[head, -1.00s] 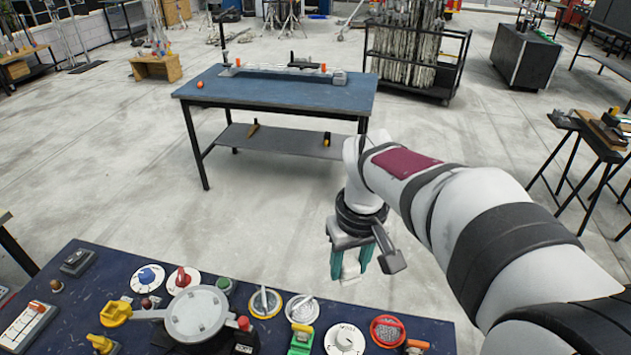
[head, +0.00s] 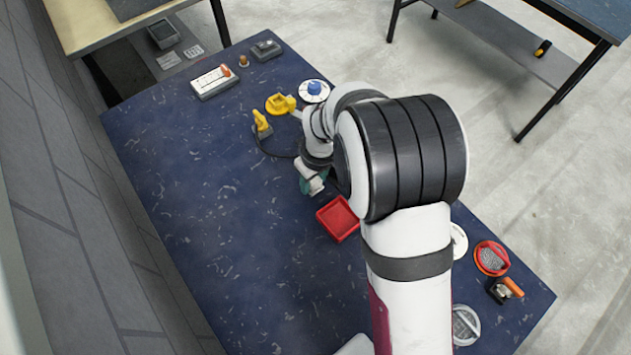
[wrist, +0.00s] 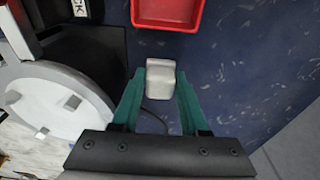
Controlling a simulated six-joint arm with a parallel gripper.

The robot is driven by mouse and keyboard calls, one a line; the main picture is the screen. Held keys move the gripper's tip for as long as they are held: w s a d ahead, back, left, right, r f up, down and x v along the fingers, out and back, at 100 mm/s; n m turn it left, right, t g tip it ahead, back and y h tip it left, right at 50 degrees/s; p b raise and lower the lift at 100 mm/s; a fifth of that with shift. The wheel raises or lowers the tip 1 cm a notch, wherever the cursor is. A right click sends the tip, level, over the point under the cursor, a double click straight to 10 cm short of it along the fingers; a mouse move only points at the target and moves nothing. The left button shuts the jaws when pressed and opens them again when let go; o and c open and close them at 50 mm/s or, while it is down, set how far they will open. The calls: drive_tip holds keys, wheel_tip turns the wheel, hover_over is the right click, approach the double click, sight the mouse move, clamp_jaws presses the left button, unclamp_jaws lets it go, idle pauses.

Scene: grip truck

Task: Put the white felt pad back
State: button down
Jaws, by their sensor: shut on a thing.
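The white felt pad (wrist: 160,74) is a pale grey-white block between the teal fingers of my gripper (wrist: 161,85) in the wrist view. My gripper is shut on it. In the head view the pad (head: 316,186) shows small and pale at the end of my gripper, over the dark blue table, just up and left of a red tray. The red tray (wrist: 167,28) lies just beyond the pad in the wrist view. The pad's height above the table is hard to tell. My arm hides part of the table.
The red tray (head: 352,235) also shows in the head view. A round grey-white disc (wrist: 40,88) is left of my gripper. A yellow part (head: 262,124), a blue-knobbed dial (head: 315,91) and a white switch box (head: 214,81) stand farther along the blue table (head: 220,250). Its left part is clear.

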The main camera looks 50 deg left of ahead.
drive_tip(key=shift+f, duration=1.2)
drive_tip(key=shift+c, duration=2.1)
unclamp_jaws()
drive_tip(key=shift+f, duration=0.1)
